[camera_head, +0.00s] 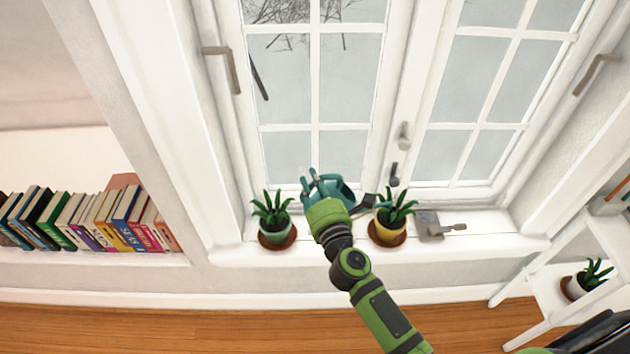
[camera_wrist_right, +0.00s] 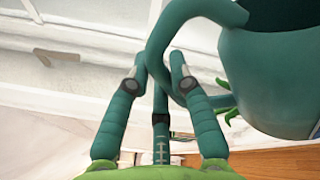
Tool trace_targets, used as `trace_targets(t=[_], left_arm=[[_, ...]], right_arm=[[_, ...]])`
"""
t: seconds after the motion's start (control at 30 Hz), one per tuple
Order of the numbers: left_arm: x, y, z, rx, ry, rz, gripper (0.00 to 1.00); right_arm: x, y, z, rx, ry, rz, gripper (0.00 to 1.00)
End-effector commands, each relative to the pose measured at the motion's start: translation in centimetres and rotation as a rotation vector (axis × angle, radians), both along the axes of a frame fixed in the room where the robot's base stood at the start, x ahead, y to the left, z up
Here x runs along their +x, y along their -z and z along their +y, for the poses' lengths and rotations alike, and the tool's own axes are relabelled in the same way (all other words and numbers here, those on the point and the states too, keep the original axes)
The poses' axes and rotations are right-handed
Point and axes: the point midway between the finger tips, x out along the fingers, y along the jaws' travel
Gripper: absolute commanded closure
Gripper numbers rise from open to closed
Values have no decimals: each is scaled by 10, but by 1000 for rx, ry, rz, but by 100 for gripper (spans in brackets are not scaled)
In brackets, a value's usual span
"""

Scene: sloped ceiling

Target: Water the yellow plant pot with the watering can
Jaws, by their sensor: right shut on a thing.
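The teal watering can (camera_head: 346,190) is at the window above the sill, partly hidden behind my right gripper (camera_head: 313,184). In the right wrist view, the can's body (camera_wrist_right: 280,75) is at upper right and its curved handle (camera_wrist_right: 158,38) passes between the fingers of my right gripper (camera_wrist_right: 156,75), which is shut on it. A dark part, perhaps the spout, reaches right toward the yellow plant pot (camera_head: 384,231). This pot stands on a brown saucer (camera_head: 402,240) on the sill, right of my gripper, with a green spiky plant. My left gripper is not in view.
A pale green pot (camera_head: 272,238) with a similar plant stands on the sill to the left. A grey object with a handle (camera_head: 432,226) lies right of the yellow pot. Books (camera_head: 90,222) line a ledge at left; a white shelf (camera_head: 555,290) is at right.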

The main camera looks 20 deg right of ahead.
Motion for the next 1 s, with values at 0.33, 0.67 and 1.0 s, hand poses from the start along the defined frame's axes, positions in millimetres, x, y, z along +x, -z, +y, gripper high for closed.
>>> trace_targets(t=[0.33, 0.67, 1.0], left_arm=[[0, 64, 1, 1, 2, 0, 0], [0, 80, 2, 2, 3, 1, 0], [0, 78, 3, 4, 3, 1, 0]], right_arm=[[1, 80, 34, -324, 4, 2, 100], [1, 108, 49, -561, -1, 1, 100], [1, 123, 47, -787, -1, 3, 100]])
